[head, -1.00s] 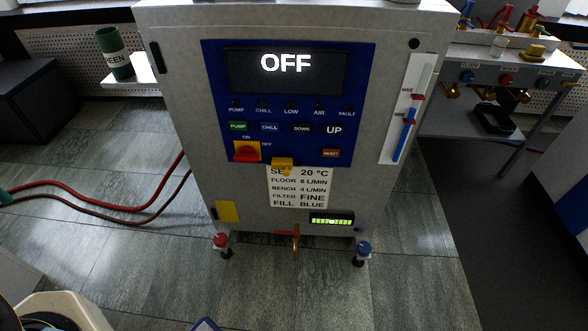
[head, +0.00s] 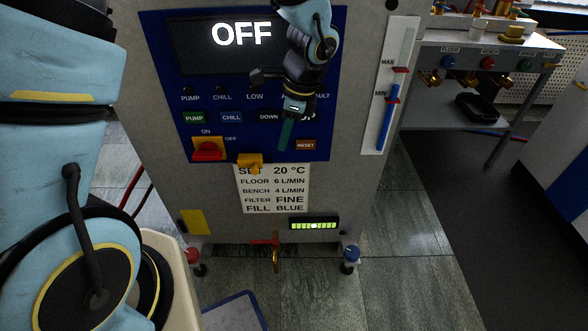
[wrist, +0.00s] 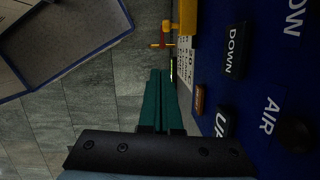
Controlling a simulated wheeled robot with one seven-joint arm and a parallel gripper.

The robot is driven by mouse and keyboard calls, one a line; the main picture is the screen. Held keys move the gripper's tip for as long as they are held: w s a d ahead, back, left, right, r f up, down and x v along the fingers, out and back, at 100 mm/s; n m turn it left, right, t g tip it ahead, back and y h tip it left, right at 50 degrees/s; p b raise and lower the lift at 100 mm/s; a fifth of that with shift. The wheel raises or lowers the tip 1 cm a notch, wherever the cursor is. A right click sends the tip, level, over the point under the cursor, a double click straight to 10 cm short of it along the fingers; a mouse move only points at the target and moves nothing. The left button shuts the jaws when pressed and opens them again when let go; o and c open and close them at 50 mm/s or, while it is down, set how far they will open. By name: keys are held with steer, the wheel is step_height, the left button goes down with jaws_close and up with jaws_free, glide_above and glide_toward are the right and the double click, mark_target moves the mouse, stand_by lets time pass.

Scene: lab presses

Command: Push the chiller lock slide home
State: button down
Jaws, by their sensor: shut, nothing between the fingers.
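The chiller's front panel (head: 180,105) is blue with a display that reads OFF. A yellow slide (head: 249,163) sits at the panel's lower edge, right of the red rotary switch (head: 208,150); I take it to be the lock slide. It also shows at the top of the wrist view (wrist: 186,17). My gripper (head: 284,149) is in front of the panel, to the right of the slide and slightly higher, apart from it. Its teal fingers (wrist: 161,72) are together and empty. My arm hides part of the display and the UP button.
A label sheet (head: 273,188) is below the slide. A red-handled brass valve (head: 275,252) hangs under the chiller. A level gauge (head: 390,100) is at the right. A bench (head: 480,62) with fittings stands right. A blue-rimmed tray (head: 237,312) lies on the floor.

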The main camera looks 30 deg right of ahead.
mark_target(250, 164)
steer(key=shift+s+d+f+m, duration=0.15)
steer(key=shift+s+d+m, duration=0.1)
steer(key=shift+d, duration=0.2)
steer(key=shift+s+d+f+m, duration=0.1)
steer(key=shift+s+d+m, duration=0.1)
steer(key=shift+d, duration=0.2)
steer(key=w+a+f, duration=0.4)
steer(key=a+f, duration=0.1)
steer(key=f, duration=0.4)
steer(key=shift+a, duration=0.2)
steer(key=shift+a, duration=0.1)
